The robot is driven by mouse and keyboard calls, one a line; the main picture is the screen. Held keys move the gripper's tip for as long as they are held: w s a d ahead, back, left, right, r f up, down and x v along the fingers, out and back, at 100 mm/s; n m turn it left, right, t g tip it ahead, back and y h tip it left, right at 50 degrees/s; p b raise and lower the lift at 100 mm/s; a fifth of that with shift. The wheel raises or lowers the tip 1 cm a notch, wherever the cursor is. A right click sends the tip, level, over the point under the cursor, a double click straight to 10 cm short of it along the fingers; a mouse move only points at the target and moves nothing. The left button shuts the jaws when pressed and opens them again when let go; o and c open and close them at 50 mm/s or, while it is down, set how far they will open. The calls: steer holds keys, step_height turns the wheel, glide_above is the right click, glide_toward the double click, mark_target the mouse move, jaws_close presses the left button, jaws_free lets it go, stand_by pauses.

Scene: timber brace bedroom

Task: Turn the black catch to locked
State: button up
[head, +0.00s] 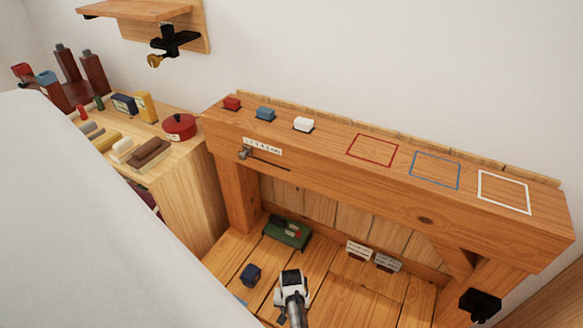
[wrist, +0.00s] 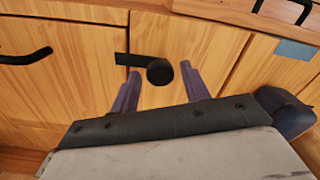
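My gripper (wrist: 159,80) is open, with one dark purple finger on each side of the knob. Nothing is held, and I cannot tell whether a finger touches the catch. No locked mark can be read. In the head view my gripper is low in the middle, its fingertips not clear, and I cannot make out the catch there.
Black handles (wrist: 28,57) stick out at the left and upper right in the wrist view. In the head view, a wooden beam (head: 400,170) carries three small blocks and coloured outlines.

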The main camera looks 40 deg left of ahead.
steer(key=shift+o, duration=0.3)
step_height(320, 180, up, 14)
stand_by(0.5)
steer(key=shift+f, duration=0.15)
stand_by(0.4)
